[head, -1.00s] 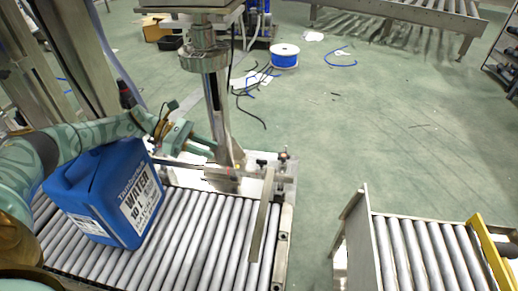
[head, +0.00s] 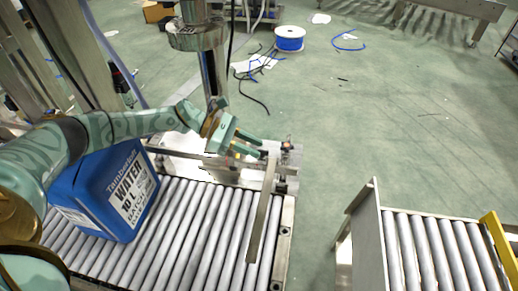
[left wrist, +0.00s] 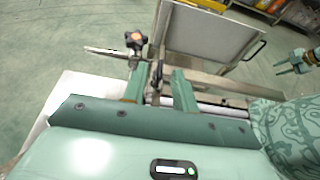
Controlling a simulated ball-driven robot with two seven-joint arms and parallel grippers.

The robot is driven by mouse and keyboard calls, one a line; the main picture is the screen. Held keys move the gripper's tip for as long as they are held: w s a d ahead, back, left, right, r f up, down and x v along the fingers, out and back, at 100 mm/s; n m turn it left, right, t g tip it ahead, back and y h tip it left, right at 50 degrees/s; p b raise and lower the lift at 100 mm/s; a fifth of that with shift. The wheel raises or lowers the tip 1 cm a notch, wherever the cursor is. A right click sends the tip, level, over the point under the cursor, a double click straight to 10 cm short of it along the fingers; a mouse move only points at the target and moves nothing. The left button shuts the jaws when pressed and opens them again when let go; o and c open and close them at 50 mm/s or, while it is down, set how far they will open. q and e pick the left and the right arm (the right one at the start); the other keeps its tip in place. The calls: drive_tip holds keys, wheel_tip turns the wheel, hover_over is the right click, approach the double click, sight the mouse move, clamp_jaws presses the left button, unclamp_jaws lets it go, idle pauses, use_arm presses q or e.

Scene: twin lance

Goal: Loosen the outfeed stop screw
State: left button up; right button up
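A black star-shaped knob with an orange centre (left wrist: 134,41) stands on a post at the conveyor's end; it shows small in the head view (head: 287,144). A smaller dark upright part (left wrist: 156,74) shows between my left fingers; I cannot tell which one is the stop screw. The flat metal stop bar (head: 262,216) lies along the outfeed end of the rollers. My left gripper (head: 264,147) is open, its fingers (left wrist: 159,78) either side of the dark part, contact unclear. My right gripper (left wrist: 278,69) appears open and empty in the left wrist view.
A blue water jug (head: 103,190) stands on the roller conveyor (head: 193,235), left of the stop bar. A metal column (head: 212,75) rises behind the rollers. A second roller conveyor (head: 428,250) stands at the right, across a floor gap. A blue spool (head: 289,39) lies farther back.

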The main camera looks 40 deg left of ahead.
use_arm(q)
drive_tip(key=shift+x, duration=0.95)
use_arm(e)
drive_tip(key=shift+w+a+r, duration=0.2)
drive_tip(key=shift+w+a, duration=0.15)
use_arm(q)
drive_tip(key=shift+r, duration=0.1)
clamp_jaws()
use_arm(e)
drive_tip(key=shift+s, duration=0.15)
